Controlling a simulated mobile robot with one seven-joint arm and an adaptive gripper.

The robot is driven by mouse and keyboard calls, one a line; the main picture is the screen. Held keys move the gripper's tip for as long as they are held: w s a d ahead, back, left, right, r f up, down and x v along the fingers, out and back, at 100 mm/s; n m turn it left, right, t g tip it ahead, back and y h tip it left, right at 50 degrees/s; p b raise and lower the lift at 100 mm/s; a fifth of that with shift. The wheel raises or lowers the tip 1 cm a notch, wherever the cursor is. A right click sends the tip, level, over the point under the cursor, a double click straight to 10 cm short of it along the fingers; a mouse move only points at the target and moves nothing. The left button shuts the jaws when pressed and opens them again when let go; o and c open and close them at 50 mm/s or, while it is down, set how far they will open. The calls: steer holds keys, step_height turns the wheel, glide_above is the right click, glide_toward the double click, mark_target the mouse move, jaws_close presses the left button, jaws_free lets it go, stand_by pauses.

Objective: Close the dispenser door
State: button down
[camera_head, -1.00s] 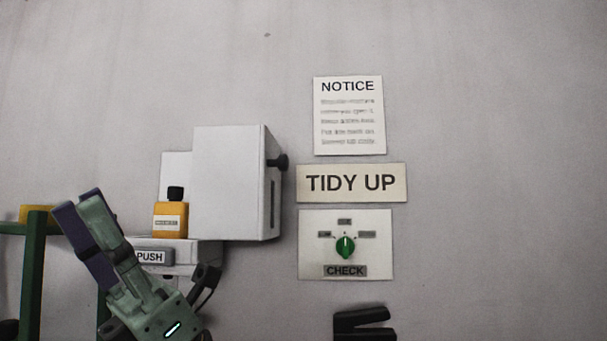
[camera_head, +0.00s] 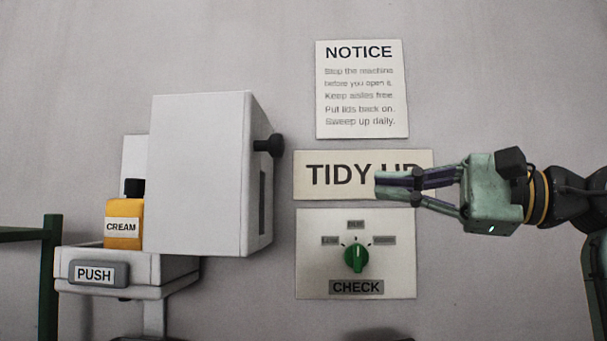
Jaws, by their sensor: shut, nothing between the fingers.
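The white dispenser (camera_head: 180,267) is on the wall at the left. Its boxy white door (camera_head: 200,170) stands open, swung out to the right of the tray. A black knob (camera_head: 268,146) sticks out from the door's right side. An orange cream bottle (camera_head: 123,224) with a black cap stands uncovered on the dispenser, left of the door and partly hidden by it. My gripper (camera_head: 381,186) is at the right, shut and empty, pointing left. It is to the right of the knob and a little lower, with a clear gap between them in the picture.
A PUSH plate (camera_head: 98,272) is on the dispenser's front. A NOTICE sheet (camera_head: 362,90), a TIDY UP sign (camera_head: 330,172), partly hidden by my gripper, and a CHECK panel with a green dial (camera_head: 357,258) are on the wall. A green frame (camera_head: 48,280) stands at the left edge.

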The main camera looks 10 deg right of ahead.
steer(key=w+a+r+p, duration=0.2)
steer(key=a+p, duration=0.2)
steer(key=a, duration=0.7)
steer(key=shift+r, duration=0.3)
